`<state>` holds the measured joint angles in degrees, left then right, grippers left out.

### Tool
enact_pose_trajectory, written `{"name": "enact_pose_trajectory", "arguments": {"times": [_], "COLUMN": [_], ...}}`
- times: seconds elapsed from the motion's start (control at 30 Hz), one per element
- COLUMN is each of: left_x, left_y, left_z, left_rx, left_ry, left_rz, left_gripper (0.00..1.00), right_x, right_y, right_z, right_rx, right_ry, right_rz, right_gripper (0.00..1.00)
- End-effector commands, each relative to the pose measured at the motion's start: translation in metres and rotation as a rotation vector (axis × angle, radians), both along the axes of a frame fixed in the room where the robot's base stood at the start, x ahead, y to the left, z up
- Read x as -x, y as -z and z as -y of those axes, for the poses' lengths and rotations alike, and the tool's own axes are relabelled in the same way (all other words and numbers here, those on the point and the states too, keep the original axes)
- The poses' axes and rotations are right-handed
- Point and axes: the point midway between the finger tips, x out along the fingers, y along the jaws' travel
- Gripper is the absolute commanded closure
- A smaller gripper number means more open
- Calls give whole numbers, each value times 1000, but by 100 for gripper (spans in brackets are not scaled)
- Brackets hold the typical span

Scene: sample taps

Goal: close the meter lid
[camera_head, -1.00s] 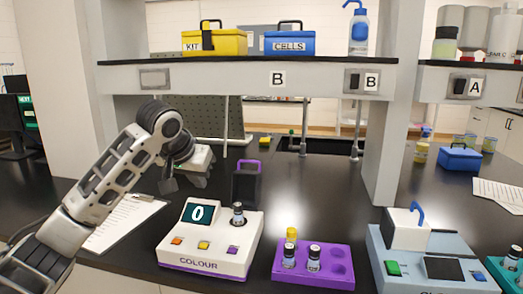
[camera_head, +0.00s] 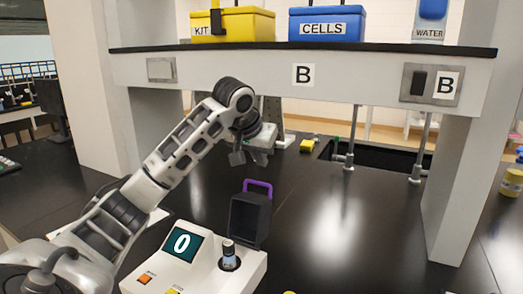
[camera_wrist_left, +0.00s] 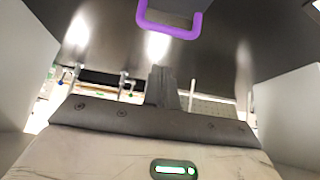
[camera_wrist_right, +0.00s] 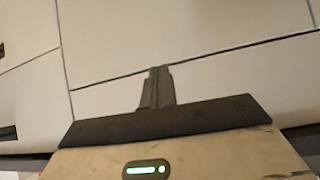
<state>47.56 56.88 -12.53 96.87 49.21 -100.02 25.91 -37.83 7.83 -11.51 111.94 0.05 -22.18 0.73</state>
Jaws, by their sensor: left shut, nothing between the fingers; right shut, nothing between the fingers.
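The white colour meter (camera_head: 200,268) stands at the bottom of the head view, its display reading 0. Its dark lid (camera_head: 249,220) stands open and upright at the back of the meter, with a purple handle (camera_head: 258,184) on top. A capped vial (camera_head: 229,256) stands in the meter's well. My left gripper (camera_head: 238,158) is shut and empty, above and behind the lid, apart from it. In the left wrist view the handle (camera_wrist_left: 169,28) shows beyond the shut fingers (camera_wrist_left: 164,86). My right gripper (camera_wrist_right: 157,86) is shut and empty, facing pale panels.
A shelf (camera_head: 300,70) with a yellow kit box (camera_head: 232,25) and a blue cells box (camera_head: 327,27) runs above the bench. A shelf post (camera_head: 455,190) stands at the right. The dark bench right of the lid is clear.

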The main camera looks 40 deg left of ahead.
Motion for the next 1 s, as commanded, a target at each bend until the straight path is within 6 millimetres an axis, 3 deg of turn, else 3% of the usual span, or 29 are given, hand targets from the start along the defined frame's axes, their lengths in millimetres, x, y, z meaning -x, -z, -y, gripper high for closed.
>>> {"name": "enact_pose_trajectory", "arguments": {"times": [0.3, 0.6, 1.0], "left_x": [-27, 5, 9], "left_y": [47, 43, 42], "left_z": [-9, 1, 3], "left_rx": [-2, -3, -1], "left_ry": [1, 1, 1], "left_rz": [-2, 0, 1], "left_gripper": [100, 100, 100], "right_x": [-3, -6, -6], "right_y": [-8, -12, -10], "right_z": [0, 1, 2], "right_rx": [1, 3, 3], "right_ry": [0, 1, 5], "right_rz": [10, 19, 16], "right_gripper": [100, 100, 100]}}
